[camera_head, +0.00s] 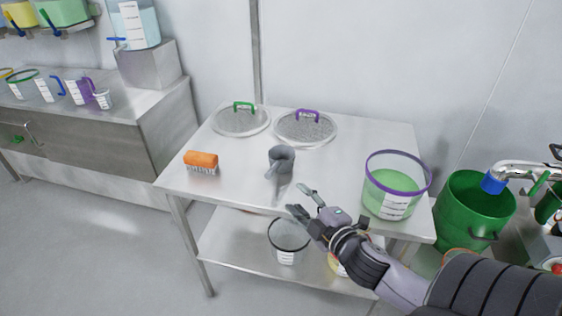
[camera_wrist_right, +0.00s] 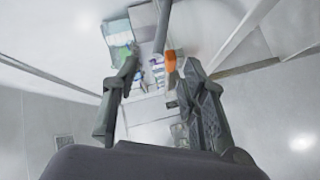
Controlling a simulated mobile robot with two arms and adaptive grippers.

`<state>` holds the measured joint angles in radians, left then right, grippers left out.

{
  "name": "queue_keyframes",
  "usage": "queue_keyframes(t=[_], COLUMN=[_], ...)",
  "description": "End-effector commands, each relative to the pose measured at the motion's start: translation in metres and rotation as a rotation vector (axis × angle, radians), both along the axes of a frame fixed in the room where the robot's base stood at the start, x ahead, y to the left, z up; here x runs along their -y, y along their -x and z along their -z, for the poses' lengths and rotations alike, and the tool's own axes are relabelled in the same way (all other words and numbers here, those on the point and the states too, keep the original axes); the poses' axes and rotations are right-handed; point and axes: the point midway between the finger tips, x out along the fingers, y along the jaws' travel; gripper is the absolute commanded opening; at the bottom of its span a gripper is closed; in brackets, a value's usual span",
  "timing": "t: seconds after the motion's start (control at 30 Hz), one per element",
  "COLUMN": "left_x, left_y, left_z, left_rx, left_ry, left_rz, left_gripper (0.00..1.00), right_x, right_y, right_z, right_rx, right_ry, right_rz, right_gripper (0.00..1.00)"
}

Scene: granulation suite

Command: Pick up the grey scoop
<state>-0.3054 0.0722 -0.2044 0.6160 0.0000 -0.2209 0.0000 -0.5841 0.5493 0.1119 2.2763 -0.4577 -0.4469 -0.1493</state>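The grey scoop (camera_head: 281,162) lies on the steel table (camera_head: 238,180) in the head view, near the middle of the top. Its rounded hollow part faces the back and a narrower part points toward the front edge. My right gripper (camera_head: 296,198) is just in front of and right of the scoop, near the table's front edge, with its fingers apart and nothing between them. The right wrist view also shows the two fingers (camera_wrist_right: 158,72) spread with a gap. I cannot make out the scoop for sure in that view. My left gripper does not show.
An orange brush (camera_head: 201,160) lies left of the scoop. Two round lids (camera_head: 240,122) (camera_head: 305,130) lie at the back. A clear tub of green material (camera_head: 393,187) stands on the right. A green bin (camera_head: 470,215) stands beside the table. Containers sit on the lower shelf (camera_head: 232,252).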

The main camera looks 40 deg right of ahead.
Motion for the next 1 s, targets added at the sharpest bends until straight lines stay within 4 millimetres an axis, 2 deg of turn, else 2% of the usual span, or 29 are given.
queue_keyframes(t=[0.1,0.5,0.83,1.0], left_x=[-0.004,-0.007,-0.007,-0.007], left_y=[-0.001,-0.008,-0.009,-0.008], left_z=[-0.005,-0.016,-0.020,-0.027], left_rx=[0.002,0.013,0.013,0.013], left_ry=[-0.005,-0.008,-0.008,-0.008], left_rz=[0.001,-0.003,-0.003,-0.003], left_gripper=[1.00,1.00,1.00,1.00], right_x=[0.003,0.010,0.012,0.015], right_y=[-0.022,-0.089,-0.112,-0.135], right_z=[0.001,0.014,0.019,0.022], right_rx=[0.002,-0.001,-0.001,-0.001], right_ry=[0.001,-0.001,-0.003,-0.003], right_rz=[0.000,0.002,0.001,0.002], right_gripper=[0.40,0.40,0.40,0.40])
